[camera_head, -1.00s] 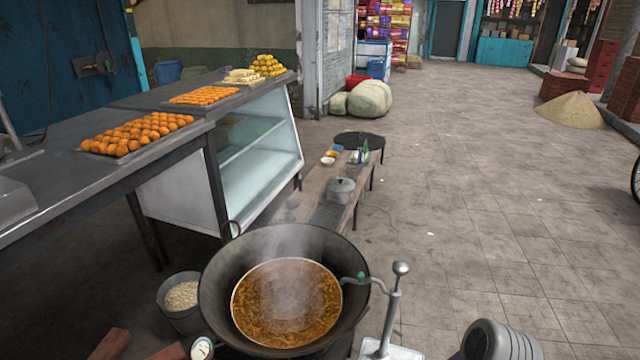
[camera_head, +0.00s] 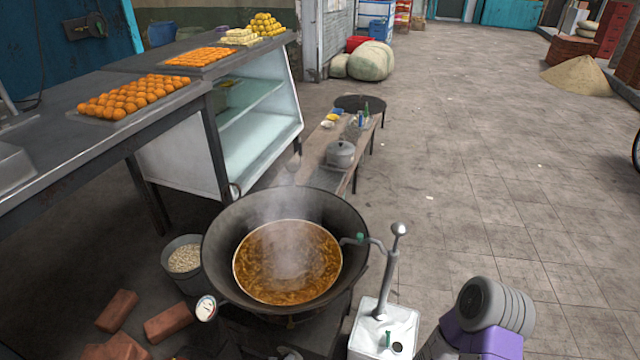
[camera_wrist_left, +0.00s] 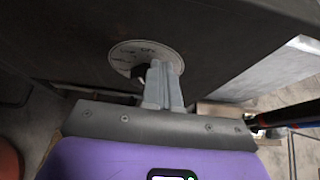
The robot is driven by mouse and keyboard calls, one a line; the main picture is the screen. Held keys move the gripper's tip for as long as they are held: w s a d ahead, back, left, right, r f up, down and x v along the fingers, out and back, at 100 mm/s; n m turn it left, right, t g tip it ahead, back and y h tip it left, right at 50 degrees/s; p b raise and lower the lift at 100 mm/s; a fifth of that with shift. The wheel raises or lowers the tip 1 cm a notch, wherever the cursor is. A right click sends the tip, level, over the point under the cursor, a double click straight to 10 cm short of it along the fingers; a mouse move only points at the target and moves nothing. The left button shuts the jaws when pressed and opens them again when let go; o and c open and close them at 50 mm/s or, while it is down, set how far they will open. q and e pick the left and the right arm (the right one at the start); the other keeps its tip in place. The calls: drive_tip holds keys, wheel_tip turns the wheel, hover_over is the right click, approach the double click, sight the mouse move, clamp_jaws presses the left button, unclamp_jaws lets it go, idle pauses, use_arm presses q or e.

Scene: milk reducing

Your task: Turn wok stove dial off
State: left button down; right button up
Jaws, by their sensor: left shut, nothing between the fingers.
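The wok stove's dial (camera_wrist_left: 145,58) shows in the left wrist view as a round white plate with lettering and a dark knob, set on the dark stove front (camera_wrist_left: 75,30). My left gripper (camera_wrist_left: 163,72) is shut, its grey fingers together in front of the dial, covering part of it. The knob shows just left of the fingertips; I cannot tell whether they touch. The lettering is too blurred to read the setting. In the head view the wok (camera_head: 215,265) sits over the stove, with steaming brown liquid in it. My right gripper is not in view.
A bucket (camera_head: 170,262) and several bricks (camera_head: 168,322) are to the left. A white canister with a pump (camera_head: 368,330) stands close on the right. Open paving lies beyond it.

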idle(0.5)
use_arm(q)
drive_tip(key=shift+r, duration=0.3)
drive_tip(key=s+a, duration=0.2)
drive_tip(key=s, duration=0.3)
drive_tip(key=shift+s, duration=0.4)
drive_tip(key=shift+d, duration=0.1)
drive_tip(key=shift+w+f, duration=0.2)
drive_tip(key=shift+w, duration=3.1)
